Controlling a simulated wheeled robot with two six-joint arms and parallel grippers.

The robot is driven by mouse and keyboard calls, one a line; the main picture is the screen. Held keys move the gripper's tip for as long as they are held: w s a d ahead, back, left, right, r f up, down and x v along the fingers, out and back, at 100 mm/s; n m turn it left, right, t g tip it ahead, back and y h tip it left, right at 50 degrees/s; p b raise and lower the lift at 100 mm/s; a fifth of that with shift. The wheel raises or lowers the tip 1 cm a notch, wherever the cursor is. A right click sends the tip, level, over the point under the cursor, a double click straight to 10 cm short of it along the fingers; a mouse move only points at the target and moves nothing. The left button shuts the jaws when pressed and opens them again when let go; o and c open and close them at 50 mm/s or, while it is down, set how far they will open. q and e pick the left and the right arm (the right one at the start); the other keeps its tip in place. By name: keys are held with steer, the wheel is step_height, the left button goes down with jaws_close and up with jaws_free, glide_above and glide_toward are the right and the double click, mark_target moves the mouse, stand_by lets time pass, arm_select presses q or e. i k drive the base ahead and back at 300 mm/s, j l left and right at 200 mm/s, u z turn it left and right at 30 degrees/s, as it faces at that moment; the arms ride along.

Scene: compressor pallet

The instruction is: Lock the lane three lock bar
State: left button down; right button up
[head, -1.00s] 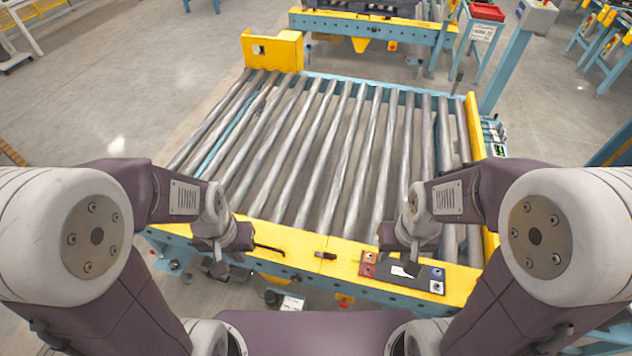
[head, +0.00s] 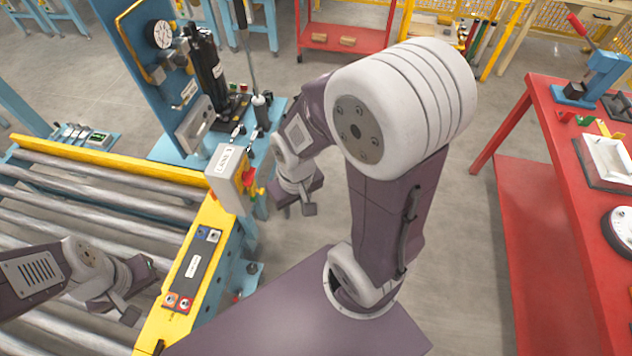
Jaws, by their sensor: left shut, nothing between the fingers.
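A pale box (head: 228,178) with a label that seems to read "LANE 3" stands at the corner of the yellow conveyor frame (head: 170,165). Red, yellow and green parts (head: 251,184) show on its right side. I cannot make out which part is the lock bar. My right gripper (head: 306,204) hangs just right of this box, apart from it; its fingers are too small and turned to tell if open. My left gripper (head: 130,312) is shut and empty over the rollers (head: 70,215), left of the black button panel (head: 193,268).
A blue station (head: 150,75) with a gauge and black cylinder stands behind the box. A red table (head: 540,130) with tools and a white tray (head: 606,160) is at right. Grey floor is open between the table and my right arm.

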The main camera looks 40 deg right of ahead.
mark_target(251, 190)
steer(key=z, duration=0.55)
steer(key=i+l+z, duration=0.15)
steer(key=i+l, duration=0.15)
steer(key=l, duration=0.2)
steer(key=i+l+z, duration=0.15)
steer(key=i+l, duration=0.15)
steer(key=l, duration=0.2)
